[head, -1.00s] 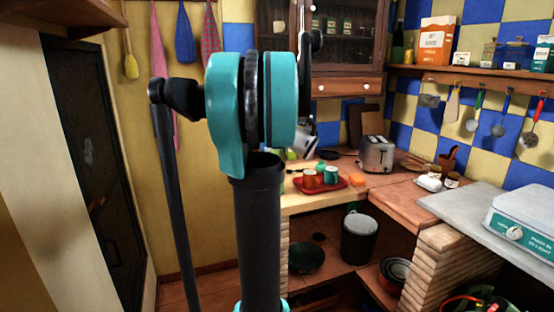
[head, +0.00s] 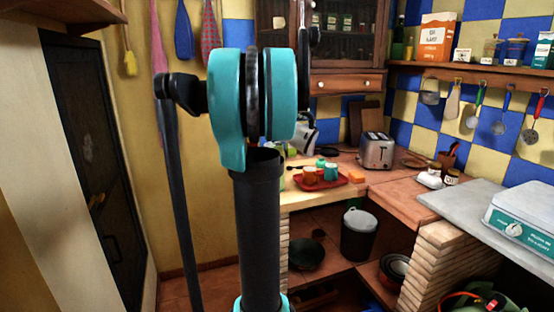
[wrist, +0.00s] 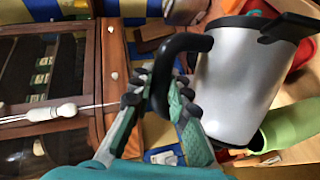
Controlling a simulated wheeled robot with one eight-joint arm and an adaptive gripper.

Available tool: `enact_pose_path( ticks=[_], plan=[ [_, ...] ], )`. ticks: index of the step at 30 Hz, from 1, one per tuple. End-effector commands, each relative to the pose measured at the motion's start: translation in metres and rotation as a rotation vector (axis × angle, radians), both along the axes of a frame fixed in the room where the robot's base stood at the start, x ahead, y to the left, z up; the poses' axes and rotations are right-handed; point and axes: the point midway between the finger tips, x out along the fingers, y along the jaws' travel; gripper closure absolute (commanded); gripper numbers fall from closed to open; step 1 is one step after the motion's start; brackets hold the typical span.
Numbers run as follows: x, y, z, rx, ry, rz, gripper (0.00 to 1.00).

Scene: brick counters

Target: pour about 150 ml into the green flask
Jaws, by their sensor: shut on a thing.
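My gripper (wrist: 158,85) is shut on the black handle of a silver jug (wrist: 235,85) in the wrist view. The jug looks strongly tilted, with its black-edged end toward the top of that picture. Part of it shows in the head view (head: 305,133), above the far counter behind my arm. A bright green vessel, seemingly the green flask (wrist: 292,122), is at the right edge of the wrist view, below and beside the jug and partly cut off. Its mouth and contents are hidden. No stream of liquid shows.
A red tray (head: 341,181) with orange and green cups stands on the counter beside the jug. A toaster (head: 376,151) is farther right. A wall cabinet (head: 346,62) hangs close above the jug. A bin (head: 358,236) stands below the counter.

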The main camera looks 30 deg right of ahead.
Motion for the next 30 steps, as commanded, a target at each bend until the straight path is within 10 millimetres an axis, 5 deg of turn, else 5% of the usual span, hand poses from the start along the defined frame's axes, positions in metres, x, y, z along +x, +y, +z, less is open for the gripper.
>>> enact_pose_path(
  ticks=[30],
  plan=[
    [0.015,0.009,0.009,-0.055,0.090,0.001,1.00]
  ],
)
